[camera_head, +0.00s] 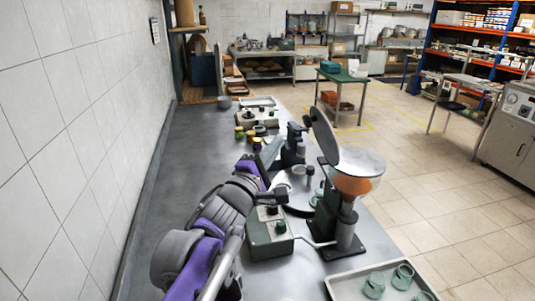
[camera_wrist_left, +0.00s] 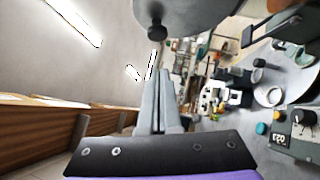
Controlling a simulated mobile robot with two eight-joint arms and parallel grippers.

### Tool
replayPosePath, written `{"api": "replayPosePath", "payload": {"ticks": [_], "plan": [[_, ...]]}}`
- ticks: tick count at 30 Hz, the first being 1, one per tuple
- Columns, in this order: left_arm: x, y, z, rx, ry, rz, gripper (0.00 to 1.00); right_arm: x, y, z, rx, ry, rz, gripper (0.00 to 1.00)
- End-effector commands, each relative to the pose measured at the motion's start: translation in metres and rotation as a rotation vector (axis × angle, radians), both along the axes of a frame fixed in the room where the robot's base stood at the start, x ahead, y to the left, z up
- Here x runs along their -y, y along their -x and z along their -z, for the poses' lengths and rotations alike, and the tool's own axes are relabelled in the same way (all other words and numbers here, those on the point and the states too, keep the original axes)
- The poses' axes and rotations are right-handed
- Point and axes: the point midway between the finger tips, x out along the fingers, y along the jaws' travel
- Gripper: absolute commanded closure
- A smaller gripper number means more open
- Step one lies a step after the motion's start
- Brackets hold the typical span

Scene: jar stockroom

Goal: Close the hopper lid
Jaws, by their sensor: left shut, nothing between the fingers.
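The hopper (camera_head: 358,187) is a clear bowl with orange contents on a dark stand at the right side of the counter. Its round grey lid (camera_head: 324,134) stands open, tilted steeply up at the bowl's left rim. In the left wrist view the lid (camera_wrist_left: 190,12) is a grey disc at the top, with a dark knob (camera_wrist_left: 157,32) on its face. My left gripper (camera_head: 272,151) is left of the lid in the head view, apart from it. Its fingers (camera_wrist_left: 157,75) are shut and empty, pointing toward the knob. My right gripper is not in view.
A green control box (camera_head: 269,233) stands left of the hopper stand. A tray with green cups (camera_head: 388,282) lies at the front right. Small yellow and dark jars (camera_head: 245,134) and another dark device (camera_head: 294,145) stand farther back. A tiled wall (camera_head: 75,130) bounds the left.

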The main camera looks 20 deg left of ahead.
Motion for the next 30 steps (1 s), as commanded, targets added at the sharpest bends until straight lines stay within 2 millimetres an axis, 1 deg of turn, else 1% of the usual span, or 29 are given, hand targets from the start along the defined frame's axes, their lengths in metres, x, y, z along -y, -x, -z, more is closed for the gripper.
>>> {"api": "replayPosePath", "payload": {"ticks": [1,5,6,9,15,30], "plan": [[0.002,-0.012,-0.004,0.001,0.000,0.002,1.00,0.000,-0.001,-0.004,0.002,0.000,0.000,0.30],[0.005,-0.036,-0.009,0.001,0.000,0.002,1.00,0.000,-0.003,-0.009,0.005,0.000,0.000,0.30],[0.013,-0.038,-0.013,0.002,0.001,0.005,1.00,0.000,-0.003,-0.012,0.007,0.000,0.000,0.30],[0.024,-0.046,-0.017,0.002,0.001,0.004,1.00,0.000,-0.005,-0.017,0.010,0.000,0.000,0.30],[0.033,-0.054,-0.020,0.000,0.000,0.001,1.00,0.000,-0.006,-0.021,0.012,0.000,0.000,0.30],[0.036,-0.055,-0.021,-0.006,-0.010,0.001,1.00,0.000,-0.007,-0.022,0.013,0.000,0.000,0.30]]}}
